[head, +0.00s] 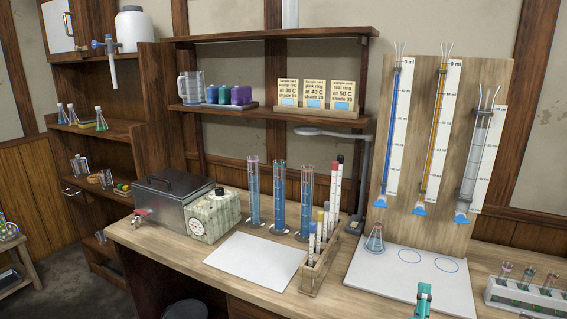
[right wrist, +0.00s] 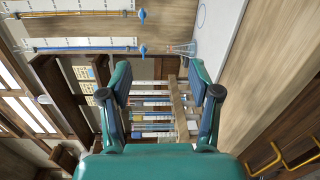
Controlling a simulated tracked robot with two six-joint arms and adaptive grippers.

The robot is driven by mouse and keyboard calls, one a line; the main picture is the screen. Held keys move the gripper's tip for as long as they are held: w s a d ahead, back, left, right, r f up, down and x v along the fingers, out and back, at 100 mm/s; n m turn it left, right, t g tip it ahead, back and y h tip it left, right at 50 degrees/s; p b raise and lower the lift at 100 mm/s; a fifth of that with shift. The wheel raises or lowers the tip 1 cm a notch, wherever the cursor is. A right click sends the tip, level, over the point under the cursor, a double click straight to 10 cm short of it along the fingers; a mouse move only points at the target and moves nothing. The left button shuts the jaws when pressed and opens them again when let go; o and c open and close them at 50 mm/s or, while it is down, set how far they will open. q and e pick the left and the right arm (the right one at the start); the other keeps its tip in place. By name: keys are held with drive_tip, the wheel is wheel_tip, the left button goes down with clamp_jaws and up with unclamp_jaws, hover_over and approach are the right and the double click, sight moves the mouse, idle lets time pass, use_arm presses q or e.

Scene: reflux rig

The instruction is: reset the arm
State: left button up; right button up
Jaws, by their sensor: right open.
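My right gripper (head: 424,299) shows as a small teal piece at the bottom edge of the head view, in front of the white board (head: 370,281) on the bench. In the right wrist view the two teal fingers of the right gripper (right wrist: 160,85) stand wide apart with nothing between them. The wooden tube rack (right wrist: 182,112) shows beyond the fingers, apart from them. My left gripper is in neither view.
A conical flask (head: 375,240) stands on the board below three burettes. The wooden rack (head: 314,276) holds several tubes. Tall cylinders (head: 278,195), a metal bath (head: 172,200) and a vial rack (head: 526,301) stand on the bench. A white sheet (head: 255,262) lies flat.

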drive_tip(key=s+a+f+m+g+y, duration=0.1)
drive_tip(key=s+a+f+g+y, duration=0.1)
drive_tip(key=f, duration=0.8)
drive_tip(key=s+a+f+g+y, duration=0.2)
drive_tip(key=s+f+g, duration=0.1)
drive_tip(key=f, duration=0.6)
drive_tip(key=s+a+f+m+g+y, duration=0.1)
drive_tip(key=s+a+f+g+y, duration=0.15)
drive_tip(key=f, duration=0.75)
drive_tip(key=s+a+f+m+g+y, duration=0.2)
drive_tip(key=s+a+f+m+g, duration=0.1)
drive_tip(key=s+m, duration=0.4)
drive_tip(key=s+a+f+m+g+y, duration=0.3)
drive_tip(key=s+a+m, duration=0.3)
drive_tip(key=s, duration=0.4)
drive_tip(key=shift+a+f+m+g, duration=0.3)
drive_tip(key=shift+f+m+g, duration=0.1)
drive_tip(key=shift+f+g, duration=0.45)
drive_tip(key=shift+w, duration=0.1)
drive_tip(key=c, duration=0.4)
drive_tip(key=shift+d, duration=0.1)
